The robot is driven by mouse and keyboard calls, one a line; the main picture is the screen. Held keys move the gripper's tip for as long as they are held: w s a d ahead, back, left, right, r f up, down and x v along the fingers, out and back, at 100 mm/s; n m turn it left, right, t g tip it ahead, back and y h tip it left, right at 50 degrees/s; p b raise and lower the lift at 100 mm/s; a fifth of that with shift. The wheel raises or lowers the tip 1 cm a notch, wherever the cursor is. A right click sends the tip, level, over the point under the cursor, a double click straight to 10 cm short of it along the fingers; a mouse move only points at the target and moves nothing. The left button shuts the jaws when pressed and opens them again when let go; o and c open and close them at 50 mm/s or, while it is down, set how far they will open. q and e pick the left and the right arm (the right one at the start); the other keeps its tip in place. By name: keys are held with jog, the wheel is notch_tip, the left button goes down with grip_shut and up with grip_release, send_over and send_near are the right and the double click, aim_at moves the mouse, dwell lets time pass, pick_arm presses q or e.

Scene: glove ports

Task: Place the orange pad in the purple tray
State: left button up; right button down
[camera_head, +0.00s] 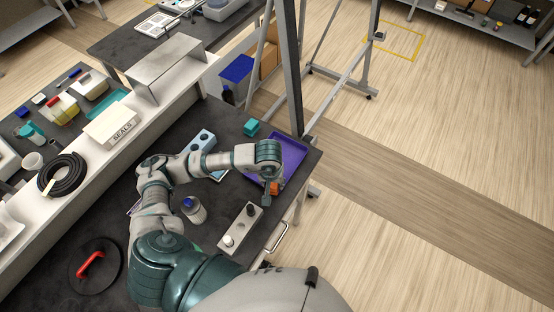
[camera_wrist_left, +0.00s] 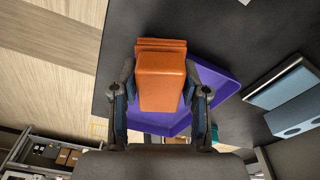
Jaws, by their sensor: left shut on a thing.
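The orange pad (camera_wrist_left: 161,82) is a block with a flat stepped end, seen between the two fingers of my left gripper (camera_wrist_left: 160,100) in the left wrist view. My left gripper is shut on it. In the head view, the left gripper (camera_head: 268,194) and a small part of the orange pad (camera_head: 274,188) show at the near end of the purple tray (camera_head: 288,155). The pad overlaps the tray in both views. I cannot tell whether it touches the tray floor. The tray also shows behind the pad in the left wrist view (camera_wrist_left: 213,78). My right gripper is not in view.
A teal cube (camera_head: 251,127) stands beyond the tray. A grey holder with knobs (camera_head: 240,228) and a blue-capped jar (camera_head: 194,209) stand nearer. A metal post (camera_head: 290,70) rises by the table edge.

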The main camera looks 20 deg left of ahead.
pick_arm(q)
jog(key=w+a, duration=0.1)
jog(key=w, duration=0.2)
jog(key=w+a+p, duration=0.1)
jog(key=w, duration=0.3)
jog(key=w+a+f+p, duration=0.1)
jog(key=w, duration=0.3)
jog(key=shift+a, duration=0.2)
jog(key=f+p, duration=0.1)
jog(key=f, duration=0.2)
jog(key=shift+a+f, duration=0.15)
jog(key=shift+a, duration=0.05)
jog(key=shift+a+f, duration=0.1)
jog(key=shift+s+d+f+b, duration=0.2)
jog(key=shift+s+f+b, duration=0.25)
jog(key=shift+f+b, duration=0.35)
jog(key=o, duration=1.2)
jog(key=shift+c, duration=0.2)
jog(key=shift+o, duration=0.2)
jog(key=shift+w+f, duration=0.1)
jog(key=shift+w, duration=0.3)
jog(key=shift+r, duration=0.2)
